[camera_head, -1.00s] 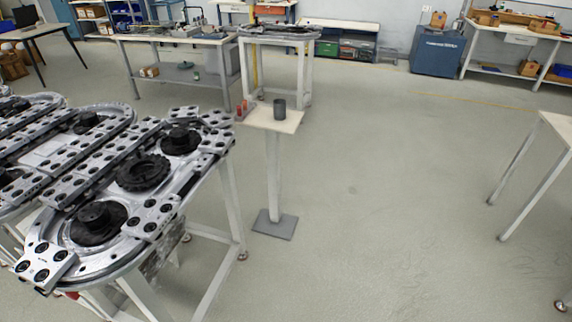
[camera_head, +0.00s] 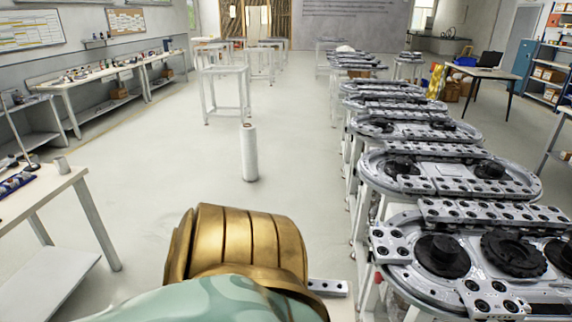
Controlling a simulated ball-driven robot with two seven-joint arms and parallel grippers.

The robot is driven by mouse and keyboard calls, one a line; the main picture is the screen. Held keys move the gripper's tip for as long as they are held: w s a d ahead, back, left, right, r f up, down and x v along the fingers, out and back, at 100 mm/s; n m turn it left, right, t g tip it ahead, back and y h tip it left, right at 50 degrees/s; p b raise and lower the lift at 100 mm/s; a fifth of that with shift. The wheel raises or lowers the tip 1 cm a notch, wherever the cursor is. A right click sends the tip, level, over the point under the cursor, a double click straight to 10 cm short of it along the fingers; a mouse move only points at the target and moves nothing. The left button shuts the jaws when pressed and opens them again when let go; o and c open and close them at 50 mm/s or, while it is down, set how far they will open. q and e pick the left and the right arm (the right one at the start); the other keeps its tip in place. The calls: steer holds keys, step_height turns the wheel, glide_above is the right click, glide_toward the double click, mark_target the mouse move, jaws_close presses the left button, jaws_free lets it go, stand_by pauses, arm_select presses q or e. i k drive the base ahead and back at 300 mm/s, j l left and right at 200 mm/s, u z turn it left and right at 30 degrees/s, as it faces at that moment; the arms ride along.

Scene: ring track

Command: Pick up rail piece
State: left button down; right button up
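Silver rail pieces with black holes lie on the nearest ring track (camera_head: 405,278) at the lower right. One rail piece (camera_head: 392,245) sits at its left end, another (camera_head: 490,299) near its front edge. A row of rail pieces (camera_head: 495,213) runs along its back side. A small silver bar with holes (camera_head: 328,287) shows just right of my gold and teal arm; what supports it is hidden. Neither gripper is in view; the arm part in front covers the area behind it.
More ring tracks (camera_head: 455,178) stand in a line going back on the right. A white cylinder (camera_head: 249,153) stands on the floor ahead. A table (camera_head: 35,205) is at the left edge. The floor (camera_head: 150,170) between the left tables and the tracks is mostly clear.

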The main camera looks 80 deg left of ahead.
mark_target(338, 288)
steer(key=u, duration=0.45)
steer(key=k+j+u, duration=0.1)
steer(key=u, duration=0.4)
steer(key=k+j+u, duration=0.1)
steer(key=u, duration=0.35)
steer(key=j+u, duration=0.1)
steer(key=u, duration=0.4)
steer(key=l+u, duration=0.25)
steer(key=k+j, duration=0.05)
